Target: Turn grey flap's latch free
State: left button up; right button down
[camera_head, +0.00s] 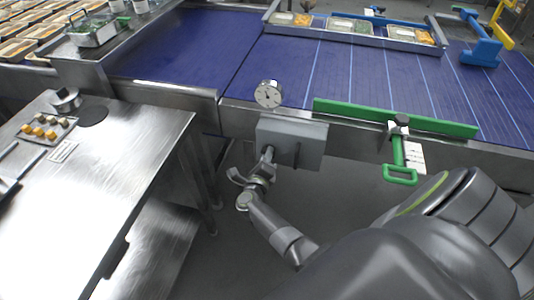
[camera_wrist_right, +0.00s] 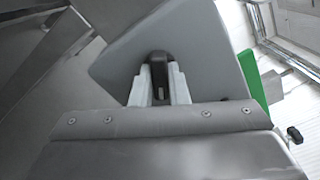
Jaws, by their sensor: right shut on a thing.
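The grey flap (camera_head: 308,140) is the front of a grey box below the edge of the blue conveyor, under a round dial gauge (camera_head: 268,94). In the right wrist view the grey flap (camera_wrist_right: 195,45) fills the upper middle. Its dark latch (camera_wrist_right: 158,68) sits between my fingers. My right gripper (camera_head: 267,158) is at the left part of the flap's face, and in the wrist view the right gripper (camera_wrist_right: 158,90) is shut on the latch. How far the latch is turned cannot be told. My left gripper is not in view.
A green bar (camera_head: 395,115) with a green handle (camera_head: 400,175) and a white tag is right of the flap. A steel table (camera_head: 90,190) with buttons stands at the left. Trays of food (camera_head: 350,36) stand on the blue belt (camera_head: 190,45).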

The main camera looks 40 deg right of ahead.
jog(key=shift+n, duration=0.4)
jog(key=shift+n+p, duration=0.8)
jog(key=shift+n, duration=0.8)
jog(key=shift+n+p, duration=0.45)
jog(key=shift+n, duration=0.45)
jog(key=shift+c, duration=1.8)
grip_release()
